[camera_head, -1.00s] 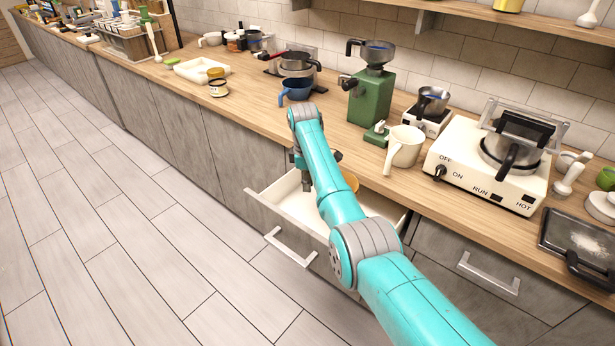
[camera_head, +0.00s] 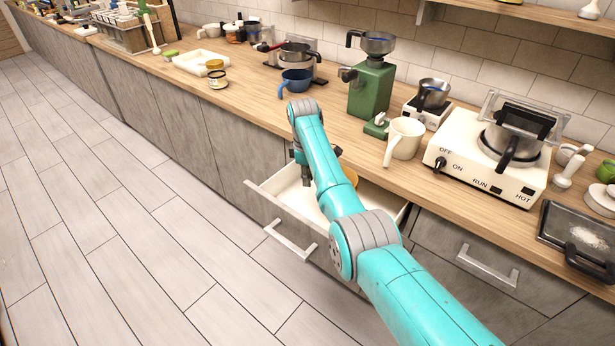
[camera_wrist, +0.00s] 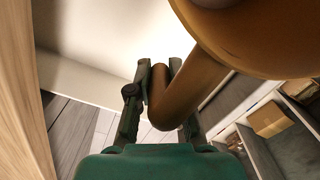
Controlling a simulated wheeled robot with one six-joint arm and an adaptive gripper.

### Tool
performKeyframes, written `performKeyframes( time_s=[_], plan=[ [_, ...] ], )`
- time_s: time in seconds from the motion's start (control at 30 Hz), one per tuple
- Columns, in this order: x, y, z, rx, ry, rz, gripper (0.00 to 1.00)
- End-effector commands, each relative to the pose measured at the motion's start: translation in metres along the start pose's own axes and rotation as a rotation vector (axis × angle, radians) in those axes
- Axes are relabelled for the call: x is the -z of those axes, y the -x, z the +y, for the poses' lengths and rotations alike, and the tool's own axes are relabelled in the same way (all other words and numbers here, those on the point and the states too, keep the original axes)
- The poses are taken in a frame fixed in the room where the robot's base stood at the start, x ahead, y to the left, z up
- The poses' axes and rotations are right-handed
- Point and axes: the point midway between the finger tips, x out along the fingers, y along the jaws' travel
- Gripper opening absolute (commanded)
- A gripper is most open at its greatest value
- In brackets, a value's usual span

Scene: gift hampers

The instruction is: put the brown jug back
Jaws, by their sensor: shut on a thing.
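The brown jug (camera_wrist: 245,35) fills the upper right of the wrist view, and its thick handle (camera_wrist: 188,92) runs down between my gripper's fingers. My gripper (camera_wrist: 157,85) is shut on that handle. In the head view, my gripper (camera_head: 300,160) is at the open drawer (camera_head: 318,213), largely hidden by my arm. Only a small yellow-brown part of the jug (camera_head: 351,177) shows beside my arm, over the drawer's white inside. I cannot tell whether the jug touches the drawer's bottom.
The wooden counter runs above the drawer. A white mug (camera_head: 405,140), a green grinder (camera_head: 371,90), a blue cup (camera_head: 296,82) and a white hot plate (camera_head: 480,170) stand on it. The tiled floor (camera_head: 130,220) at left is clear.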

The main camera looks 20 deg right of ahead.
Motion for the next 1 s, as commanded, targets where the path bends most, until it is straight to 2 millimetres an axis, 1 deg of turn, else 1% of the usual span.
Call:
performKeyframes(
  time_s=[0.27, 0.57, 1.0],
  plan=[
    [0.0001, -0.0001, 0.0002, 0.000, 0.000, 0.000, 0.00],
    [0.0004, -0.0055, 0.0003, 0.000, 0.000, 0.000, 0.00],
    [0.0004, -0.0055, 0.0004, -0.001, 0.000, 0.000, 0.00]
  ],
)
